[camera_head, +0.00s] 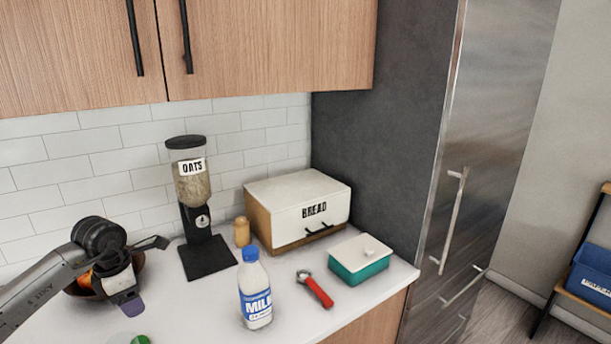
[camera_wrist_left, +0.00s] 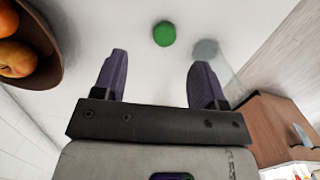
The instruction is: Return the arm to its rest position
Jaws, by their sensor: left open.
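My left arm comes in from the left in the head view. Its gripper (camera_head: 129,303) hangs over the left part of the white counter, fingers pointing down, in front of the fruit bowl. In the left wrist view the two purple fingers of this gripper (camera_wrist_left: 160,78) stand wide apart with nothing between them. A round green object (camera_wrist_left: 164,34) lies on the counter beyond the fingertips, and it also shows at the bottom edge of the head view (camera_head: 141,340). My right gripper is in neither view.
A brown bowl (camera_wrist_left: 45,62) of fruit is close beside the gripper. An oats dispenser (camera_head: 190,180), milk bottle (camera_head: 254,290), bread box (camera_head: 300,205), red-handled tool (camera_head: 318,291) and teal lidded box (camera_head: 359,265) stand or lie farther right. Wooden cabinets (camera_head: 250,50) hang above.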

